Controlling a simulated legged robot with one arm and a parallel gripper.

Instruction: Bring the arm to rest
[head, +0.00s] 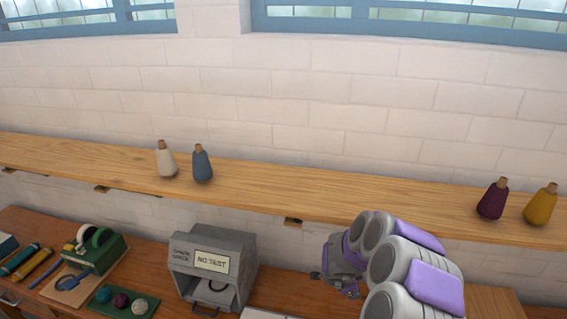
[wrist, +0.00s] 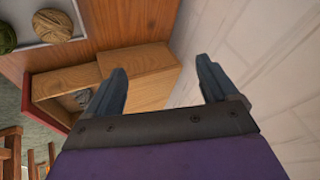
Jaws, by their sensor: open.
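My gripper (head: 330,277) shows in the head view at the end of my grey and purple arm, low and right of centre, over the wooden bench. In the wrist view my gripper (wrist: 162,82) has its two dark fingers spread wide apart with nothing between them. Beyond the fingers there are a wooden box or drawer (wrist: 138,72) and the white brick wall (wrist: 245,40).
Below stand a grey machine marked "NO TEST" (head: 212,270), a green tape dispenser (head: 97,252) and a green tray of balls (head: 105,303). The shelf's middle is clear.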

